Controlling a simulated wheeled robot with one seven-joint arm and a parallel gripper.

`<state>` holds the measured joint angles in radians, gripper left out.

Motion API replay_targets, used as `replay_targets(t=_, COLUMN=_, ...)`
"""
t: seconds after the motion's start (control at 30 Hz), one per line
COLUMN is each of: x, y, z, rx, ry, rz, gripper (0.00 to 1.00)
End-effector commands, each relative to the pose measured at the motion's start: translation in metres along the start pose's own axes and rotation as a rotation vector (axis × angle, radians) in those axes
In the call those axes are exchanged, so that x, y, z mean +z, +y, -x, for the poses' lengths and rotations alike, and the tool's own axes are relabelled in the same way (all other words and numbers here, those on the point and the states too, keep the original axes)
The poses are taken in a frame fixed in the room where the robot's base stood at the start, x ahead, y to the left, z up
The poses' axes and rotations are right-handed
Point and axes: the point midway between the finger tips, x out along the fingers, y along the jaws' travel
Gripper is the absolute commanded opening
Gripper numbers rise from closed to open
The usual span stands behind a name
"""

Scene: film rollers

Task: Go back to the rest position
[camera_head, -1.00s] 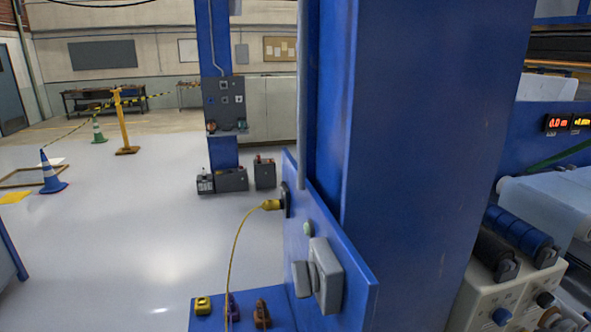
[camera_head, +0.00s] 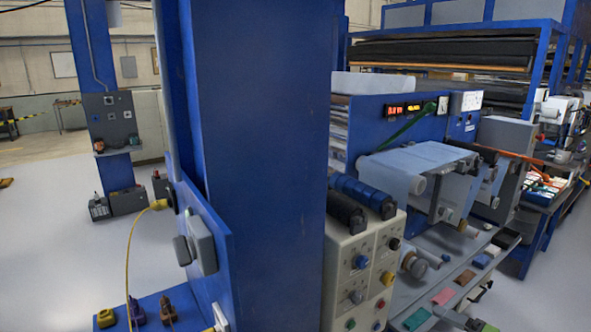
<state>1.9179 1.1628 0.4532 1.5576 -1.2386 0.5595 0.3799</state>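My gripper is not clearly in view; none of the head view shows its fingers. The film roller machine (camera_head: 365,125) stands right of centre, with a lit red display and a pale film sheet (camera_head: 430,157) over its rollers. A wide blue column (camera_head: 262,150) fills the middle of the view, close to me.
A cream control box (camera_head: 365,270) with knobs stands right of the column. A low blue shelf (camera_head: 150,310) with small connectors is at the lower left. Dark boxes (camera_head: 128,201) stand on the floor by a farther column. Open floor (camera_head: 50,250) lies at left; a cluttered bench (camera_head: 540,190) is at right.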

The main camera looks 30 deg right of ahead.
Motion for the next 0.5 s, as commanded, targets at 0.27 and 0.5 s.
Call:
replay_targets(t=0.27, x=0.041, y=-0.020, z=-0.068, rx=0.211, ry=-0.197, rz=0.084, gripper=0.69)
replay_targets(t=0.5, x=0.120, y=-0.049, z=-0.134, rx=0.497, ry=-0.431, rz=0.266, gripper=0.69)
